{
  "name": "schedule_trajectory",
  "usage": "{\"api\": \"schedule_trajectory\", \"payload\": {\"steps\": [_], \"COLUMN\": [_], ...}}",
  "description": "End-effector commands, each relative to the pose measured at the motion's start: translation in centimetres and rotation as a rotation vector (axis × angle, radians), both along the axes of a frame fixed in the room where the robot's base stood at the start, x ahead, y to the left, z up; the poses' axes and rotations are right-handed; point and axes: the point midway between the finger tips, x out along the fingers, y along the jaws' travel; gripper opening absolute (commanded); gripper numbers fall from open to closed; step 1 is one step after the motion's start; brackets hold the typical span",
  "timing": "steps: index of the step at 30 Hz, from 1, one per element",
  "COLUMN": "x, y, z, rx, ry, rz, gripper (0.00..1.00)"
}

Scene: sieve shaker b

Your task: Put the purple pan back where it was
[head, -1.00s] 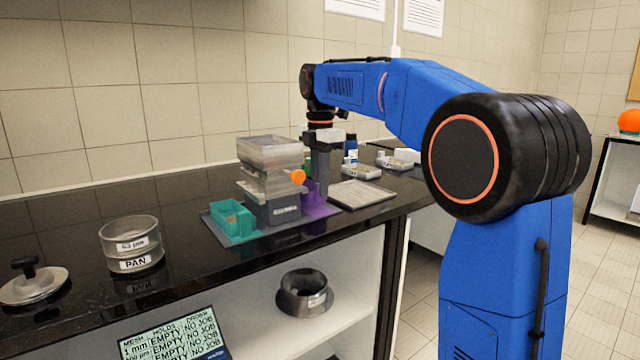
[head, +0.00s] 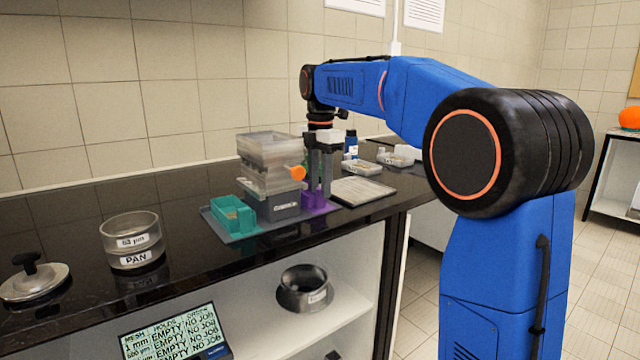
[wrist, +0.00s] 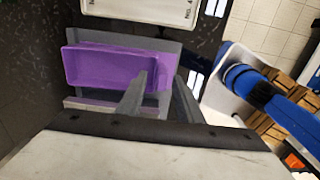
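The purple pan (head: 315,201) sits low on the grey base plate (head: 245,236), at the right side of the grey sample device (head: 280,207). In the wrist view the purple pan (wrist: 108,66) looks empty and level, on a grey surface. My gripper (head: 318,188) points down over it, with a gap between the fingers. In the wrist view my gripper (wrist: 160,76) has its fingers apart around the pan's right end; I cannot tell whether either touches it. A teal pan (head: 234,214) stands at the device's left side.
A clear hopper with an orange knob (head: 297,172) tops the device, close left of my gripper. A flat grey tray (head: 363,190) lies to the right, small containers behind it. A PAN-labelled sieve stack (head: 132,241) and a lid (head: 35,280) stand at left.

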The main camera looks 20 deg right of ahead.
Motion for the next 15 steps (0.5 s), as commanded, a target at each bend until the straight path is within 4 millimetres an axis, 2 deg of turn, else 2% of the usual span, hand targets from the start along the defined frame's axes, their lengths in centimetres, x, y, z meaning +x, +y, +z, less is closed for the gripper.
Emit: {"api": "schedule_trajectory", "payload": {"steps": [8, 11, 15], "x": [0.0, 0.0, 0.1], "y": [0.0, 0.0, 0.0], "z": [0.3, 1.2, 3.5], "rx": [0.000, 0.000, 0.000], "ry": [-0.001, -0.001, -0.003], "rz": [0.000, 0.000, 0.000], "gripper": [0.33, 0.33, 0.33]}}
